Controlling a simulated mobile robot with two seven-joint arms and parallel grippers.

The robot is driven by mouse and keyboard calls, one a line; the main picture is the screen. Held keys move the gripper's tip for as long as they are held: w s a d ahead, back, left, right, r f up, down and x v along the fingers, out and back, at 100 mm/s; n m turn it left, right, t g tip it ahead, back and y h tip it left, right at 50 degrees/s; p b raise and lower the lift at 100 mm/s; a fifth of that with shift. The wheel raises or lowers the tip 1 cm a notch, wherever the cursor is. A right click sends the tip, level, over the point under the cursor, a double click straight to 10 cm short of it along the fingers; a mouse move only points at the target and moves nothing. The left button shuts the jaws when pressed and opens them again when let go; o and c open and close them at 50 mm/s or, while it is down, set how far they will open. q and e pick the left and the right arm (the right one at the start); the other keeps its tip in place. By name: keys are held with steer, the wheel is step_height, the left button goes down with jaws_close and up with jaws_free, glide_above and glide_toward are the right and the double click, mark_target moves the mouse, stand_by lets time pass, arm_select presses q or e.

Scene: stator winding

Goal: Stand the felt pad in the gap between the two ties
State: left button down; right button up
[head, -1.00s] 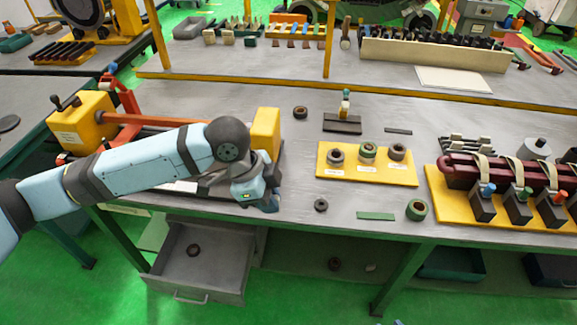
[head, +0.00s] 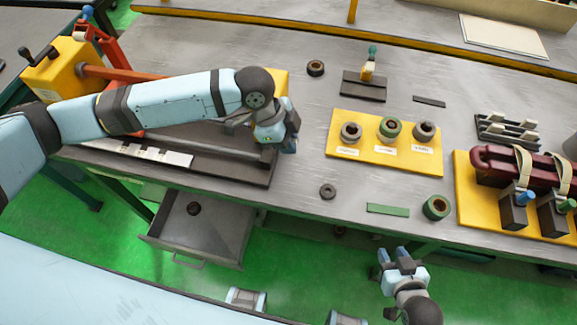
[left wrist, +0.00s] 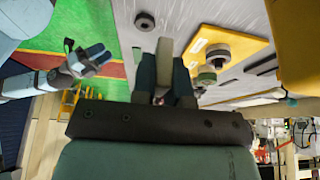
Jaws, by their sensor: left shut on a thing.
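The maroon coil bundle (head: 490,165) lies on a yellow board at the right edge, with a left cream tie (head: 523,164) and a right cream tie (head: 566,172) around it. A gap lies between the ties. My left gripper (head: 287,143) is above the table's front part, well left of the coil. In the left wrist view its fingers (left wrist: 163,82) are shut on a slim grey-green piece (left wrist: 163,60); I cannot tell whether this is the felt pad. A flat green strip (head: 388,210) lies at the table's front. My right gripper (head: 395,259) is open and empty before the table edge.
A yellow board (head: 350,120) with several ring-shaped parts stands between my left gripper and the coil. A green ring (head: 436,207) and a dark ring (head: 328,191) lie near the front edge. An open drawer (head: 205,230) juts out below.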

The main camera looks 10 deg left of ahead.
mark_target(294, 177)
arm_select(q)
step_height(294, 177, down, 13)
steer(key=shift+w+r+p, duration=0.1)
steer(key=shift+r+p, duration=0.05)
steer(key=shift+p, duration=0.25)
steer(key=c, duration=1.1)
jaws_free()
steer(key=shift+c, duration=0.2)
steer(key=b+v, duration=0.1)
steer(key=v, duration=1.1)
